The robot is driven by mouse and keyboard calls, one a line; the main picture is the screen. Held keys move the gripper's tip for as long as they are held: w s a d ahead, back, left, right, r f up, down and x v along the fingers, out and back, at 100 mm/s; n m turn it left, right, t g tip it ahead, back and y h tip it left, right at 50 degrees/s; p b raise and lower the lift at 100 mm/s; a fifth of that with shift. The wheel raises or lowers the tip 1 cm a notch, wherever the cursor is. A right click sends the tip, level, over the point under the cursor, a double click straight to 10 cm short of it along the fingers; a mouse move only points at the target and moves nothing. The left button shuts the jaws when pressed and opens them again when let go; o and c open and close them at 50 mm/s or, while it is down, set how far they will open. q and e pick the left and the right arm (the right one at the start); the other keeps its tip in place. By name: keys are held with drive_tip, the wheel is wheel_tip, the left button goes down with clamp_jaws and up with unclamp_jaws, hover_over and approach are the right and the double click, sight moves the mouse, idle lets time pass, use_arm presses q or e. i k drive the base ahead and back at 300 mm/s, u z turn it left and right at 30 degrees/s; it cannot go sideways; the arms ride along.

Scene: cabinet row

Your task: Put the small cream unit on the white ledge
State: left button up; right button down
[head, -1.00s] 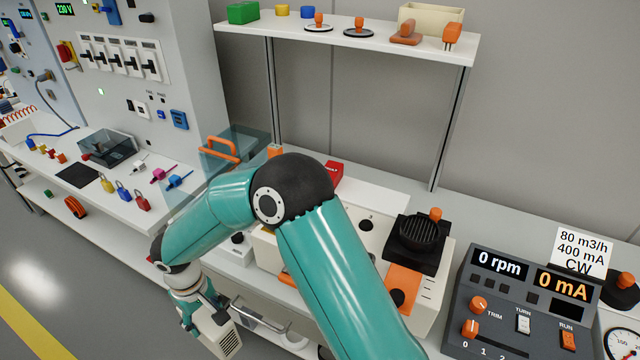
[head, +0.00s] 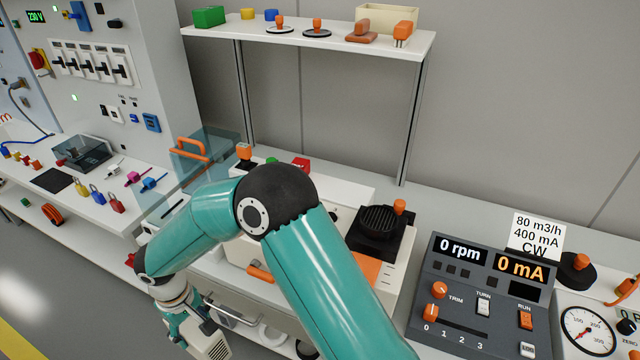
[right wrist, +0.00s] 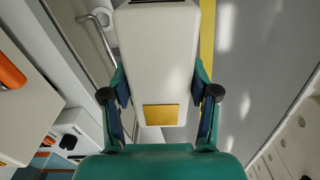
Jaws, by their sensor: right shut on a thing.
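The small cream unit (head: 215,347) is held low in front of the bench in the head view, with a dark vent on its side. In the right wrist view the cream unit (right wrist: 157,62) fills the middle, with a yellow patch on it. My right gripper (head: 193,333) is shut on it, with one finger on each side in the right wrist view (right wrist: 160,96). A white raised shelf (head: 335,48) stands above the bench. A lower white flat surface (head: 345,188) lies behind my arm, partly hidden. I cannot tell which is the ledge. My left gripper is not in view.
The shelf carries a green block (head: 208,16), orange-handled pieces and a cream bin (head: 388,20). A black round fixture (head: 380,225) and a control panel (head: 480,290) stand on the bench at right. A clear cover with an orange handle (head: 190,147) is at left.

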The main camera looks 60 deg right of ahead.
sight(346, 192)
drive_tip(key=z, duration=0.05)
drive_tip(key=k, duration=1.1)
drive_tip(key=z, duration=0.5)
